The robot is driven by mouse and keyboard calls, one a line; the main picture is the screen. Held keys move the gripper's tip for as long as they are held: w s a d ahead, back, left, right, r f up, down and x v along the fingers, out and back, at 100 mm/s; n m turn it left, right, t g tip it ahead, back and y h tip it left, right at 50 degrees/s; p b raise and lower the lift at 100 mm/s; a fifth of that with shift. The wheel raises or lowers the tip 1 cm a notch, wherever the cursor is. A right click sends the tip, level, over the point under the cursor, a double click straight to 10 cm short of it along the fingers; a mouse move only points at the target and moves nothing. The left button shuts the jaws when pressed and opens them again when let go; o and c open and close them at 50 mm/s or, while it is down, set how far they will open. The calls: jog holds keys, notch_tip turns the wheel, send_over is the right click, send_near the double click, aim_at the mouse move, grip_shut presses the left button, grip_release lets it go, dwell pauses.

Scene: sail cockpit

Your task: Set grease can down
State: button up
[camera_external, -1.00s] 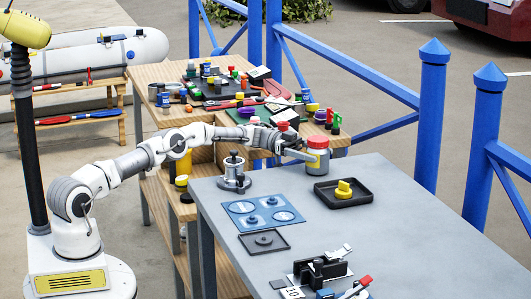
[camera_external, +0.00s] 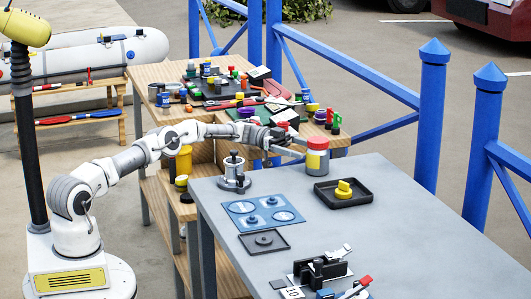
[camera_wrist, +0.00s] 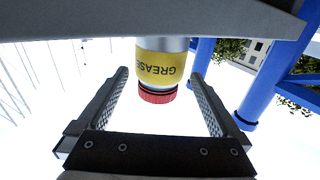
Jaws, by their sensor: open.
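The grease can (camera_external: 317,157) has a red lid, a yellow label and a grey body. It stands upright on the grey table near its far left edge. In the wrist view the can (camera_wrist: 160,68) appears upside down, with its "GREASE" label readable and its red lid toward the finger bases. My gripper (camera_external: 299,147) is open and sits just left of the can. In the wrist view its two fingers (camera_wrist: 160,90) lie either side of the can, with a gap on both sides.
A black tray (camera_external: 325,196) with a yellow part stands right in front of the can. A metal press-like device (camera_external: 234,180), a blue mat (camera_external: 240,217) and a small dark tray (camera_external: 284,241) lie nearer. A cluttered wooden bench (camera_external: 153,127) stands behind.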

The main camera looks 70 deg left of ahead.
jog(key=shift+v, duration=1.55)
